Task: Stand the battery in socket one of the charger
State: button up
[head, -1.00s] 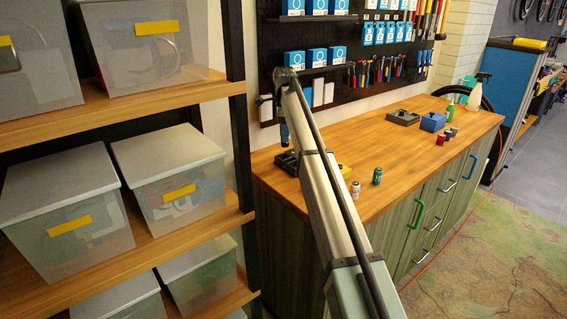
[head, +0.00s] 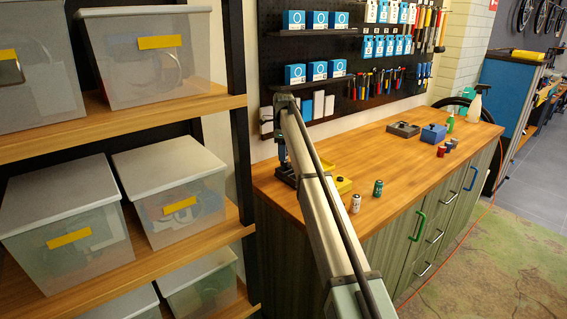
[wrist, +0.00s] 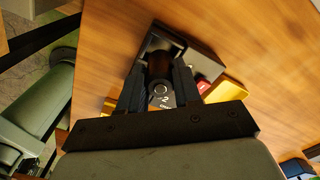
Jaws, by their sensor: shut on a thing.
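In the wrist view my gripper (wrist: 158,84) is shut on the battery (wrist: 159,65), a dark brown cylinder with a round metallic end facing the camera. The battery is over or partly inside the dark grey charger (wrist: 202,62); its lower end is hidden, so I cannot tell whether it touches a socket floor. Pale markings show just below the battery's end. In the head view my gripper (head: 283,152) points down at the dark charger (head: 287,174) at the near left end of the bench, and the battery cannot be made out.
A white can-like cell (head: 355,203) and a green one (head: 378,188) stand near the bench edge. A grey tray (head: 403,129), a blue box (head: 433,132) and small red and blue cells are farther right. The middle bench top is clear.

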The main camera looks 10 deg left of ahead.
jog(key=shift+f, duration=1.9)
jog(key=shift+f, duration=0.1)
jog(key=o, duration=1.1)
notch_tip(320, 180, up, 12)
jog(key=shift+r, duration=0.1)
